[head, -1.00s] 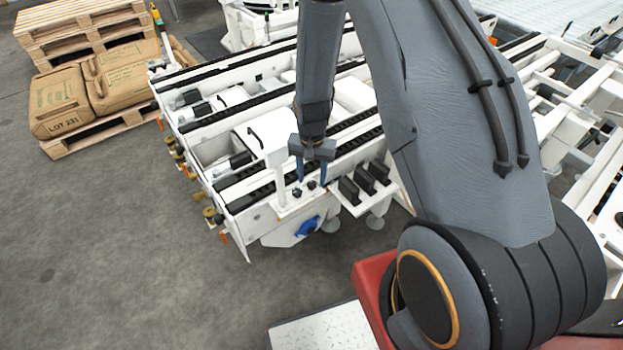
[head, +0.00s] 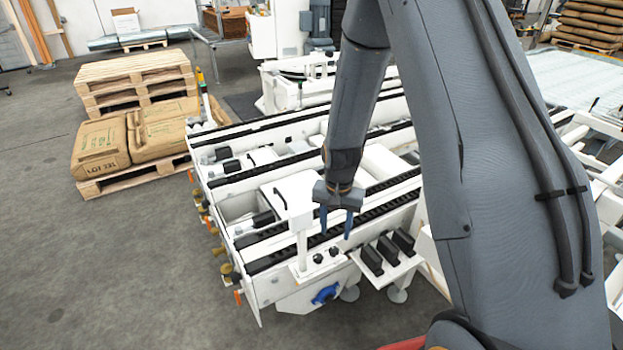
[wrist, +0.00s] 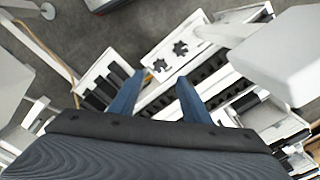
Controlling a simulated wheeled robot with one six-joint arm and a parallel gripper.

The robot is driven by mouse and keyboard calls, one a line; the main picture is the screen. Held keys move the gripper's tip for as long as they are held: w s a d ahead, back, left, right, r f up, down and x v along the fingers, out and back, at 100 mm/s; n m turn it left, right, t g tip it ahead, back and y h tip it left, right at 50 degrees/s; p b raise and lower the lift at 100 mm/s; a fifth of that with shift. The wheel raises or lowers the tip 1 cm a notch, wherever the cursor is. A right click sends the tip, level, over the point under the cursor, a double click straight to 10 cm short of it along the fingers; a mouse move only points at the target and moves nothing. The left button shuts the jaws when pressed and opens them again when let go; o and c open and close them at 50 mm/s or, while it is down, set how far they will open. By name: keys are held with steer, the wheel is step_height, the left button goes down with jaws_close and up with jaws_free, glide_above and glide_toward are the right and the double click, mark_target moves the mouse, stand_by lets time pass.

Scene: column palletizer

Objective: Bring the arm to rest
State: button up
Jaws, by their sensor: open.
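My gripper (head: 336,222) hangs from my grey arm with its two blue fingers pointing down, apart and empty. In the head view it is over the near side of the white conveyor machine (head: 283,290), close to a small panel with black knobs (head: 326,256). The wrist view shows the fingers (wrist: 155,95) spread, with nothing between them. Beyond them lie the panel with two black star-shaped knobs (wrist: 181,48) and a white bracket with dark blocks (wrist: 108,88). I cannot tell the exact gap between the fingertips and the panel.
A white box on a post (head: 295,196) stands just left of my gripper. Brown sacks (head: 100,148) lie on a pallet at the left, with stacked empty pallets (head: 135,80) behind. The grey floor (head: 120,260) at the lower left is clear.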

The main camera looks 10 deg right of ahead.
steer(key=shift+r, duration=0.1)
steer(key=s+r+n, duration=0.6)
steer(key=s+r, duration=1.2)
steer(key=r, duration=0.1)
steer(key=shift+a, duration=0.2)
stand_by(0.6)
